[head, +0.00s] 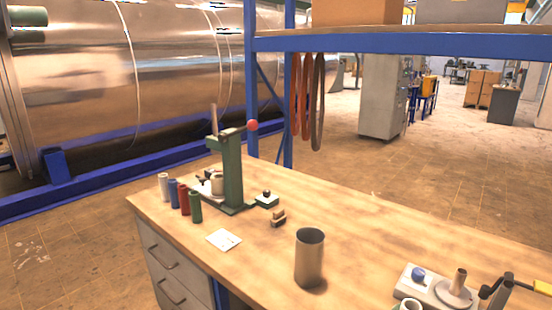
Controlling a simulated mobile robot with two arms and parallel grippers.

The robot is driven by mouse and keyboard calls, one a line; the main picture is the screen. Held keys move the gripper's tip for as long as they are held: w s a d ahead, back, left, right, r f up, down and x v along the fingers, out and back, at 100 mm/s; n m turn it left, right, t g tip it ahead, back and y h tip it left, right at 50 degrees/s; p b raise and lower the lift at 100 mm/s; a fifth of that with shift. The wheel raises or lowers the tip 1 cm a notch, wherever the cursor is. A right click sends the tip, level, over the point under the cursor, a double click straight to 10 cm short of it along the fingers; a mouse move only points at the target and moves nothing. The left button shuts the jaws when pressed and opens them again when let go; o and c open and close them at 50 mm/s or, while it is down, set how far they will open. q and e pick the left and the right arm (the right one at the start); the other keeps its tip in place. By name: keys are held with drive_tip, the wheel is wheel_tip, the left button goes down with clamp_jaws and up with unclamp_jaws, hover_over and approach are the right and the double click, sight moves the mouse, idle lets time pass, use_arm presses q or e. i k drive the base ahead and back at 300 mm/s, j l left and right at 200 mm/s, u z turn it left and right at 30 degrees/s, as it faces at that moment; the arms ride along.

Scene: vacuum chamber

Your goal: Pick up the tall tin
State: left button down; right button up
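The tall tin (309,262) is a brownish-grey metal cylinder with an open top. It stands upright on the wooden workbench (375,235), near the front edge and a little right of the middle of the head view. Nothing touches it. Neither of my grippers shows in the head view.
A green press (230,172) with a red knob stands at the back left of the bench, beside several coloured cylinders (195,206). A white card (224,240) and a small brown block (278,218) lie between. A white device (437,288) sits at right. A blue rack (400,43) stands behind.

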sight(309, 240)
drive_tip(key=k+l+u, duration=0.1)
drive_tip(key=l+u, duration=0.15)
drive_tip(key=u, duration=0.2)
drive_tip(key=k+l+u, duration=0.1)
drive_tip(key=l+u, duration=0.15)
drive_tip(key=u, duration=0.2)
